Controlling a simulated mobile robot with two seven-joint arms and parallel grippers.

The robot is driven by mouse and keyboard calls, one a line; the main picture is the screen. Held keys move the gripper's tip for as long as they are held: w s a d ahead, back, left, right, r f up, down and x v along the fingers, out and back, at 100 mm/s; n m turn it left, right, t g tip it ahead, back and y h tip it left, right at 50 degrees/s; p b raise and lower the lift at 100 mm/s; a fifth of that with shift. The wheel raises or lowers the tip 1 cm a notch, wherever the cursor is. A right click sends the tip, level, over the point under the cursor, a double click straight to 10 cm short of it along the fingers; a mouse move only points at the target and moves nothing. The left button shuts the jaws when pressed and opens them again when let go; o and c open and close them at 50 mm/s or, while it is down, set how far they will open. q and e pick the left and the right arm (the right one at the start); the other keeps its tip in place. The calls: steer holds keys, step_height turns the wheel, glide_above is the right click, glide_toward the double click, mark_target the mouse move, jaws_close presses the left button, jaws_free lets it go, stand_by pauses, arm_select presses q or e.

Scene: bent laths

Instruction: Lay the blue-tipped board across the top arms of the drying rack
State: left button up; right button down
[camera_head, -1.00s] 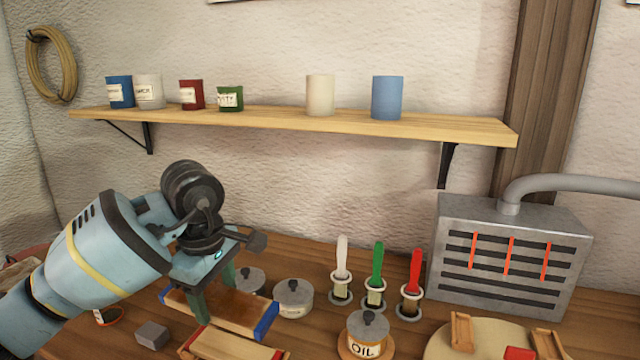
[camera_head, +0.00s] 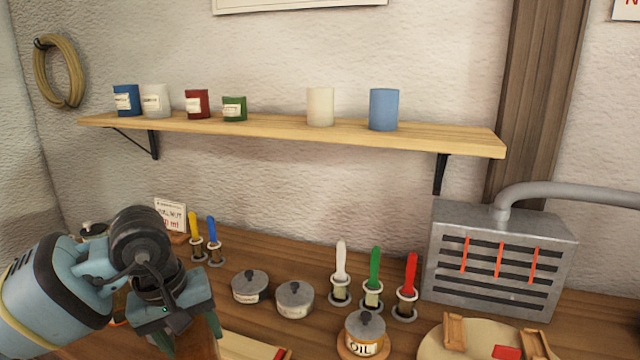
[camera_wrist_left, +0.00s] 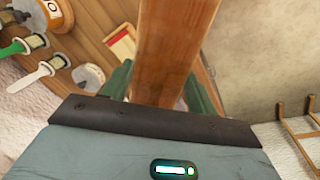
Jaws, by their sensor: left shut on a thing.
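My left gripper (camera_head: 185,335) is at the bottom left of the head view, shut on a brown board (camera_head: 200,346). In the left wrist view the board (camera_wrist_left: 175,45) runs up out of the picture between the green fingers (camera_wrist_left: 158,90). Its blue tips are out of view now. A wooden ladder-like frame (camera_wrist_left: 305,132) at the right of the wrist view may be the drying rack; it stands apart from the gripper. My right gripper is not in view.
A red-tipped board (camera_head: 245,346) lies on the bench beside my left gripper. Two lidded tins (camera_head: 250,287), an oil tin (camera_head: 365,333), several brushes (camera_head: 373,280) and a grey heater box (camera_head: 497,258) stand on the bench. A wall shelf (camera_head: 290,128) holds cups.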

arm_select(q)
steer(key=s+a+f+m, duration=0.1)
steer(key=s+f+m, duration=0.3)
steer(key=s+m, duration=0.1)
steer(key=shift+s+g+h, duration=0.3)
steer(key=shift+h, duration=0.1)
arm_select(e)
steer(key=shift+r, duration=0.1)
